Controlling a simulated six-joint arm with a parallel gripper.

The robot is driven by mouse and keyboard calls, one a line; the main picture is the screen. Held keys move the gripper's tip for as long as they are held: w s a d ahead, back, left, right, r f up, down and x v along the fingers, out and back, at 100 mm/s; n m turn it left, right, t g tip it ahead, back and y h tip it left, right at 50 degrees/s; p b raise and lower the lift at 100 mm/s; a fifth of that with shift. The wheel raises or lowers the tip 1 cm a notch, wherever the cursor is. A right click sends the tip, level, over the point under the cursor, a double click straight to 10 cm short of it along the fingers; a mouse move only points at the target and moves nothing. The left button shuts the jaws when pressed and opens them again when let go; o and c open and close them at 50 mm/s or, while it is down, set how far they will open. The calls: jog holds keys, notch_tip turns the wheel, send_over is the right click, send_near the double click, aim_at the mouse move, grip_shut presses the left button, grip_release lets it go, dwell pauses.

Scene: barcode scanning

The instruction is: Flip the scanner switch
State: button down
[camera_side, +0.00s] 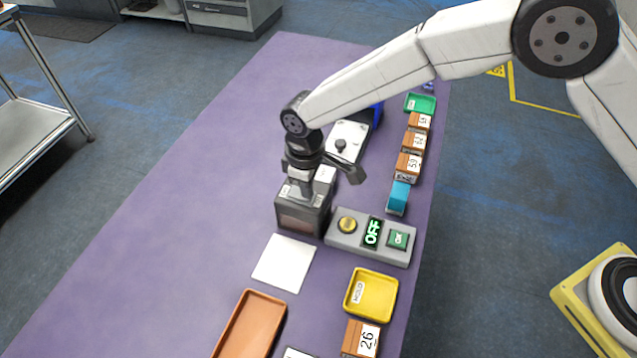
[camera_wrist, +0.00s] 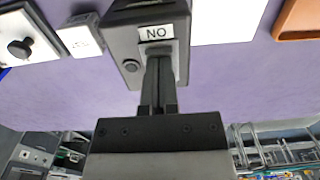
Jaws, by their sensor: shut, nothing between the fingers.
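The scanner (camera_side: 303,215) is a dark grey box on the purple table, left of a grey panel. In the wrist view its top face (camera_wrist: 118,42) shows a white label (camera_wrist: 156,32) that reads "NO" in this picture, and a round dark knob (camera_wrist: 132,66). My gripper (camera_side: 306,192) is over the scanner's top in the side view. In the wrist view my gripper (camera_wrist: 159,50) has its fingers together, with the tips at a dark raised part just below the label. The fingers hide most of that part; I cannot tell whether they touch it. Nothing is held.
The grey panel has a lit "OFF" display (camera_side: 372,232), a gold button (camera_side: 347,225) and a green "OK" button (camera_side: 398,239). A white pad (camera_side: 284,262), yellow tray (camera_side: 371,296) and orange tray (camera_side: 249,325) lie in front. Labelled boxes (camera_side: 408,166) line the right edge. Table left is clear.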

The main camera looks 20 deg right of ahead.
dwell(0.3)
jog(key=shift+r, duration=3.45)
jog(key=shift+d+r, duration=0.15)
jog(key=shift+d, duration=0.3)
jog(key=s+d+r+m+t, duration=0.1)
jog(key=s+d+m, duration=0.1)
jog(key=d, duration=0.7)
jog(key=s+d+r+m, duration=0.2)
jog(key=d+m, duration=0.1)
jog(key=d, duration=0.5)
jog(key=s+d+m+t, duration=0.1)
jog(key=s+d+m, duration=0.3)
jog(key=s+d, duration=0.8)
jog(key=shift+s+f+t, duration=0.2)
jog(key=shift+f+t, duration=0.05)
jog(key=shift+t, duration=0.05)
